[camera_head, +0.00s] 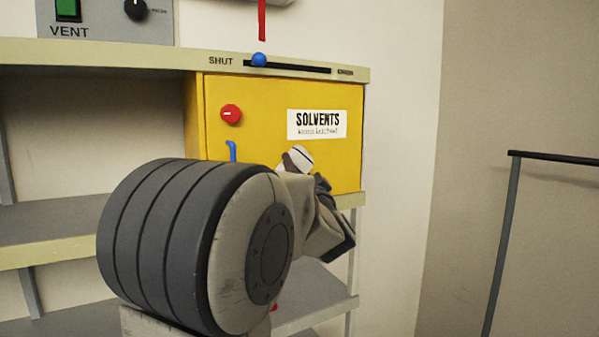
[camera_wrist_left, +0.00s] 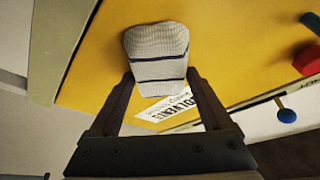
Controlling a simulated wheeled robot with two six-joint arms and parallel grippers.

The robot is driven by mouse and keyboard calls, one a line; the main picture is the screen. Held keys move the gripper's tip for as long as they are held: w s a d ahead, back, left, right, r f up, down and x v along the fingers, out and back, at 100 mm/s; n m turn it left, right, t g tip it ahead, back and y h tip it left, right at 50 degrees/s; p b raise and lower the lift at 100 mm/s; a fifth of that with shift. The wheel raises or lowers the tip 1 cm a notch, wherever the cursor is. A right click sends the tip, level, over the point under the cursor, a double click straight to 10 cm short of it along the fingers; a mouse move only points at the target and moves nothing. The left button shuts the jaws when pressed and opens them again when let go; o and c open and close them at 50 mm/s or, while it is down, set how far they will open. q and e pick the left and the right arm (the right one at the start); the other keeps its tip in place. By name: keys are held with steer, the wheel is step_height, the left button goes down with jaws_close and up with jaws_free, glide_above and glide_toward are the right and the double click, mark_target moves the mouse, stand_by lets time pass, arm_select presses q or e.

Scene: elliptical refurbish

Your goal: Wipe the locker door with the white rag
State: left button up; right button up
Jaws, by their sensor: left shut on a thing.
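The yellow locker door (camera_head: 265,105) is closed in the head view, with a white SOLVENTS label (camera_head: 317,124), a red knob (camera_head: 231,114) and a blue handle (camera_head: 232,151). My left gripper (camera_head: 308,172) is in front of its lower right part, mostly hidden behind my own arm. It is shut on the white rag (camera_head: 298,158). In the left wrist view, the rag (camera_wrist_left: 157,52) is a pale ribbed pad with dark bands, held between the two fingertips (camera_wrist_left: 160,76) against the yellow door (camera_wrist_left: 240,60) behind. I cannot tell whether it touches the door. My right gripper is not in view.
A slider with a blue ball (camera_head: 259,60) runs along the shelf edge above the locker, between printed words. A VENT panel (camera_head: 100,22) stands on top at left. Open grey shelves (camera_head: 50,223) lie left. A dark rail (camera_head: 553,157) stands at far right.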

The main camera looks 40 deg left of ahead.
arm_select(q)
steer(key=shift+s+d, duration=0.35)
steer(key=shift+d, duration=0.55)
steer(key=shift+s+d, duration=0.4)
steer(key=shift+d, duration=0.45)
steer(key=shift+s+d, duration=0.35)
steer(key=shift+d, duration=0.55)
steer(key=shift+d+p, duration=0.1)
steer(key=shift+p, duration=0.2)
steer(key=d, duration=0.1)
steer(key=s+d, duration=0.1)
steer(key=shift+s+d, duration=0.1)
steer(key=shift+d, duration=0.2)
steer(key=shift+w+a+r+p, duration=0.25)
steer(key=shift+w+a, duration=0.15)
steer(key=shift+a, duration=0.65)
steer(key=shift+w+a+r+p, duration=0.25)
steer(key=shift+w+a+r, duration=0.1)
steer(key=shift+a, duration=0.65)
steer(key=shift+w+a+r+p, duration=0.25)
steer(key=shift+w+a, duration=0.15)
steer(key=shift+a, duration=0.65)
steer(key=shift+w+a, duration=0.1)
steer(key=shift+a, duration=0.15)
steer(key=shift+w+a, duration=0.2)
steer(key=shift+a, duration=0.25)
steer(key=shift+w+a, duration=0.2)
steer(key=shift+a, duration=0.25)
